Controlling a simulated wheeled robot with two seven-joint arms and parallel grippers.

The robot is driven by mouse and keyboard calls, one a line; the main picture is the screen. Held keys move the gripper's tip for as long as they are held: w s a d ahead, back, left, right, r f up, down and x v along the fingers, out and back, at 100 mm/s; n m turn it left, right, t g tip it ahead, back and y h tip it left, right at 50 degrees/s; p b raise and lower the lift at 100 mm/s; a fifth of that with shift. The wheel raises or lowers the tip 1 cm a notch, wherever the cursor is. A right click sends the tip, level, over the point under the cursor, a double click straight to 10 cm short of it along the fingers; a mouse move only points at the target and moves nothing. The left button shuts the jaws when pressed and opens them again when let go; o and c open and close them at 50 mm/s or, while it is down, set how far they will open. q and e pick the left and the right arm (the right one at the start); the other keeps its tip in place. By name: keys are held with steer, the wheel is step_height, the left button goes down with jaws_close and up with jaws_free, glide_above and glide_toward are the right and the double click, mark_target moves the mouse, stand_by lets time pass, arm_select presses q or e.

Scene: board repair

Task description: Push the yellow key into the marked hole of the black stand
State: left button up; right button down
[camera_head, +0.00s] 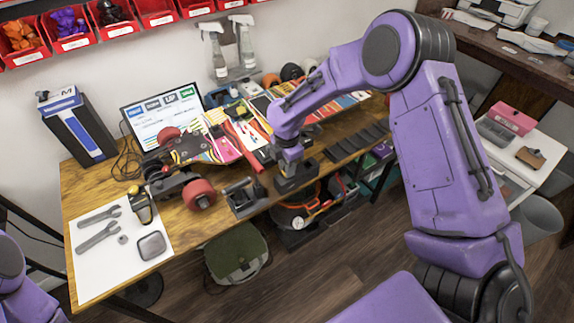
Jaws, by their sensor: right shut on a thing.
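My right gripper (291,158) reaches down over the front edge of the workbench. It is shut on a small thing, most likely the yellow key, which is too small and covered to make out. A black block (297,183), which looks like the black stand, sits right below the gripper at the bench's front edge. Its marked hole is hidden, and I cannot tell whether the key touches it. Of my left arm only purple links show at the lower left; its gripper is out of view.
A dark metal fixture (243,198) stands close left of the gripper. Further left are a skateboard (195,150) with red wheels and a white mat (90,268) with wrenches. A black rack (352,143) lies to the right.

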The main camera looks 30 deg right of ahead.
steer(key=shift+f, duration=0.35)
stand_by(0.3)
steer(key=c, duration=0.9)
jaws_free()
steer(key=shift+o, duration=0.2)
steer(key=shift+s+r, duration=0.1)
steer(key=shift+w+r, duration=0.1)
steer(key=shift+w, duration=0.15)
steer(key=shift+c, duration=0.5)
